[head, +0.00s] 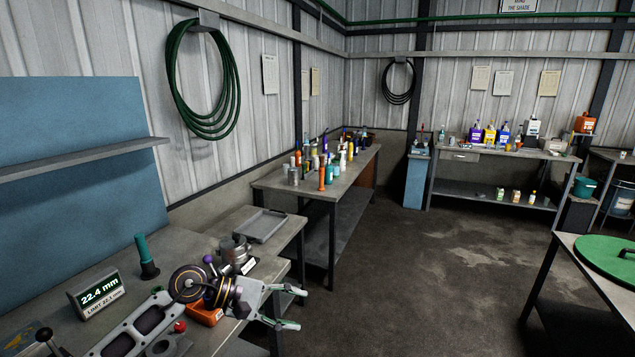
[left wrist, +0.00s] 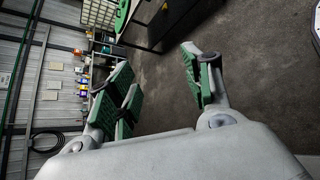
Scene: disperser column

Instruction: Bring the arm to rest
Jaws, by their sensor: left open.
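My left arm reaches in from the lower left of the head view over the workbench (head: 187,243). My left gripper (head: 290,307) is open and empty, past the bench's right edge and above the floor. In the left wrist view its green-padded fingers (left wrist: 158,82) stand wide apart with only floor and distant furniture between them. My right gripper is not in view.
A gauge display (head: 99,295) reading 22.4 mm, a dark green-topped tool (head: 146,257), a metal pot (head: 235,250) and an orange tray (head: 206,313) are close to my arm. A grey tray (head: 262,226) lies behind. The floor (head: 420,290) right of the gripper is clear.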

